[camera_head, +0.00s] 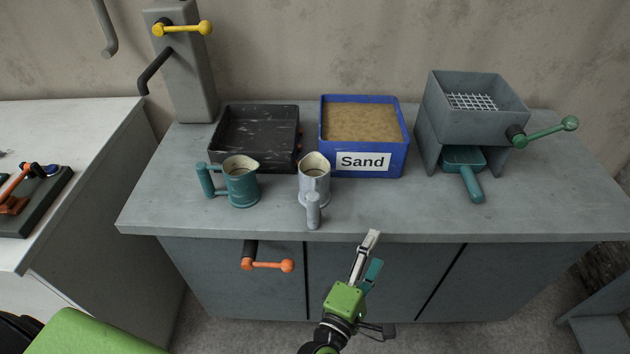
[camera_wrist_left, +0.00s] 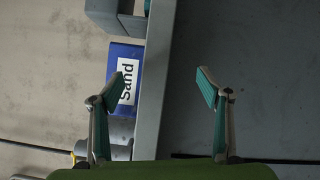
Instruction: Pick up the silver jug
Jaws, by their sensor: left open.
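The silver jug (camera_head: 314,178) stands upright near the front edge of the grey worktop, with its handle (camera_head: 313,211) facing the front. A teal jug (camera_head: 241,182) stands to its left, its handle facing left. My left gripper (camera_head: 370,252) is in front of the worktop edge, to the right of the silver jug and apart from it. Its fingers are spread and empty. In the left wrist view, the open gripper (camera_wrist_left: 161,85) has the worktop edge between its fingers. My right gripper is not in view.
A blue sand box (camera_head: 362,166) and a black tray (camera_head: 257,111) stand behind the jugs. A grey sieve machine (camera_head: 470,122) with a green crank is at the right. An orange-handled crank (camera_head: 268,265) sticks out below the worktop. The front right of the worktop is clear.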

